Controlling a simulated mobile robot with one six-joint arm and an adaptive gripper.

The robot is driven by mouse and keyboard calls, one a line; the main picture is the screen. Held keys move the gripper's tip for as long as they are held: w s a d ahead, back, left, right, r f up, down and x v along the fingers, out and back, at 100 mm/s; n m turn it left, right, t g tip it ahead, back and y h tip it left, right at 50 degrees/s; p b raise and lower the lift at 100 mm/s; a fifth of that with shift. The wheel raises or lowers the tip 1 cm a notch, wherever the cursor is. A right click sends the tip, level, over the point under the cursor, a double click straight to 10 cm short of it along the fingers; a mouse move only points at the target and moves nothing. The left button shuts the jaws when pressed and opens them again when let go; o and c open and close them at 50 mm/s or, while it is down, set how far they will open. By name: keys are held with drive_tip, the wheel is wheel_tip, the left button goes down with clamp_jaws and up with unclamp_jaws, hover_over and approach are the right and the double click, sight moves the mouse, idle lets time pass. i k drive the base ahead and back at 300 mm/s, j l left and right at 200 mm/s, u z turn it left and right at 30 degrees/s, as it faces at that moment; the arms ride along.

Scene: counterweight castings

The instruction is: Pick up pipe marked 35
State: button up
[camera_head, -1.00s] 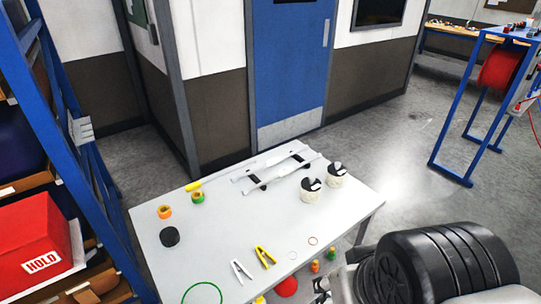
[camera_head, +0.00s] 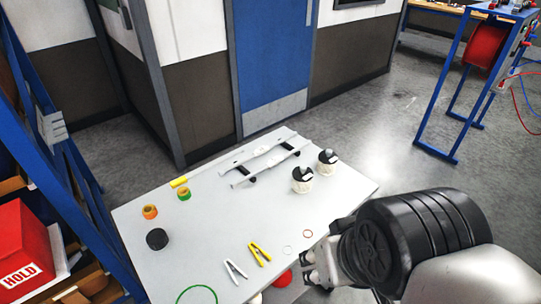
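Two thin grey pipes lie side by side across small black supports near the far edge of the white table (camera_head: 200,225). One is the rear pipe (camera_head: 240,162) and the other is the front pipe (camera_head: 292,153). White patches show near their middles, but no number is readable, so I cannot tell which is marked 35. My gripper (camera_head: 306,267) is at the table's near right edge, well short of the pipes and apart from them. Its fingers are small and partly hidden by my arm, and I see nothing held in it.
Two black-and-white cylinders (camera_head: 302,180) (camera_head: 327,162) stand right of the pipes. The table's middle is clear.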

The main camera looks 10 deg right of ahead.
sight(272, 162)
drive_tip(key=i+l+u, duration=0.4)
drive_tip(key=i+l, duration=0.35)
